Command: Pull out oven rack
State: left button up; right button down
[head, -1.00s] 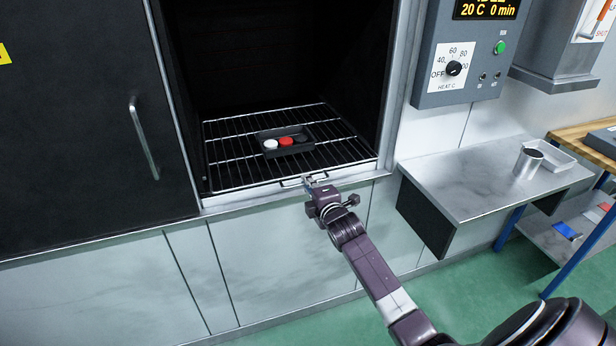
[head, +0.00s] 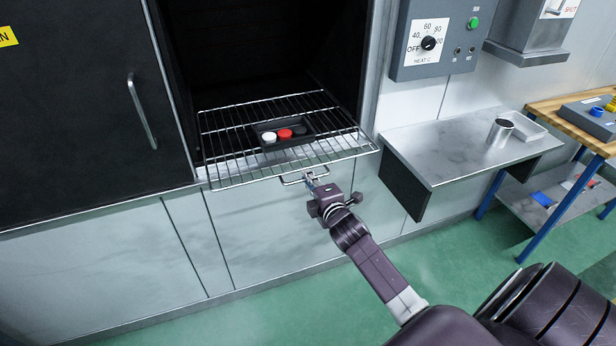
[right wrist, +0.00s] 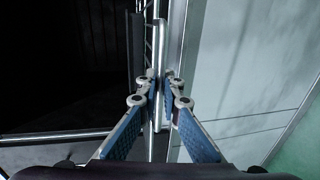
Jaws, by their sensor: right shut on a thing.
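The wire oven rack (head: 232,164) slides on the oven opening and its front part sticks out past the front sill. A small wire handle (head: 290,182) hangs at the rack's front edge. My right gripper (head: 312,178) is shut on this handle. In the right wrist view the blue-padded fingers (right wrist: 159,82) close around a metal bar (right wrist: 160,38). A small dark tray (head: 262,143) on the rack holds a white, a red and a dark round piece. My left gripper is not in view.
The dark oven door (head: 75,110) with its bar handle (head: 141,112) covers the left side. A metal side shelf (head: 450,155) with a metal cup (head: 499,132) and a white tray (head: 528,127) is at the right. The green floor (head: 440,260) in front is clear.

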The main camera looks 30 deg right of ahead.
jog(key=c, duration=2.1)
grip_release()
jog(key=v, duration=1.2)
jog(key=s+a+f+m+g+y+b, duration=0.15)
jog(key=s+f, duration=0.25)
jog(key=f, duration=0.8)
jog(key=s+a+f+m+g, duration=0.2)
jog(key=s+f+m+g, duration=0.15)
jog(key=f, duration=0.85)
jog(key=s+a+f+m+g+y+b, duration=0.15)
jog(key=s+f, duration=0.25)
jog(key=f, duration=0.8)
jog(key=s+a+f+m+g, duration=0.2)
jog(key=s+f, duration=0.5)
jog(key=s, duration=0.4)
jog(key=s+a+f+m+g+b, duration=0.1)
jog(key=s+a+f+m+g, duration=0.1)
jog(key=s+f, duration=0.6)
jog(key=s+a+f+m+g+b, duration=0.1)
jog(key=s+a+f, duration=0.4)
jog(key=s, duration=0.8)
notch_tip(320, 180, down, 3)
jog(key=m+g, duration=0.1)
jog(key=g, duration=0.1)
jog(key=shift+s+a+f+g+y, duration=0.2)
jog(key=shift+s+a+g+y, duration=0.1)
jog(key=shift+s+a+g, duration=0.1)
